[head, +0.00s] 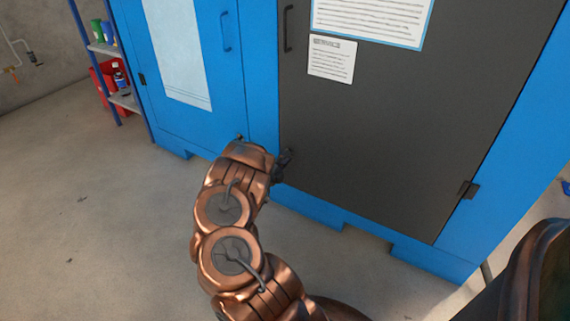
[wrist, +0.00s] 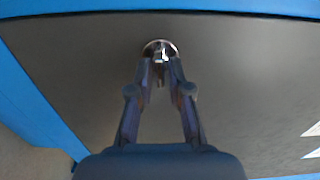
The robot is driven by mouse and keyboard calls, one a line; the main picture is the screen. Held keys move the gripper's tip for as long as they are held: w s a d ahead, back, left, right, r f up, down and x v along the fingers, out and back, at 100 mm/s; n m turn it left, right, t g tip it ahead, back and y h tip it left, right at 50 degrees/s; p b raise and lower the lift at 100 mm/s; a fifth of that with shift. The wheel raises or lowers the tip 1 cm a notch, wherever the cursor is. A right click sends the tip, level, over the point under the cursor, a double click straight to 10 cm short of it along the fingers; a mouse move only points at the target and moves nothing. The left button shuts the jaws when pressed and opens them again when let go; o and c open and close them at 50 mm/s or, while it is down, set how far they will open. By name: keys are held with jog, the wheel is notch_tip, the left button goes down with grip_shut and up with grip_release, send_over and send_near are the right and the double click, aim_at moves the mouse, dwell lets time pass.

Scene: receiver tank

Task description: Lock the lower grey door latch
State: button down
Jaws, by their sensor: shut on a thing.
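The grey door (head: 400,120) of the blue cabinet is closed, its face flush with the frame. In the wrist view, the lower latch (wrist: 160,46) is a small silver knob on a round base, set in the grey door panel (wrist: 235,75) near a blue edge. My gripper (wrist: 161,68) has its two fingertips closed on the latch's knob, one on each side. In the head view, my gripper (head: 283,163) is at the lower left corner of the grey door. The latch is hidden there behind the gripper, and I cannot tell its exact turn angle.
A dark handle (head: 288,29) stands out on the upper left of the grey door, and a hinge (head: 468,190) sits at its lower right. A blue door (head: 228,95) is to the left. A shelf (head: 127,100) stands further left.

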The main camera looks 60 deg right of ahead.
jog(key=shift+m, duration=0.4)
jog(key=c, duration=1.3)
grip_release()
jog(key=shift+o, duration=0.2)
jog(key=a, duration=1.2)
jog(key=shift+s, duration=0.25)
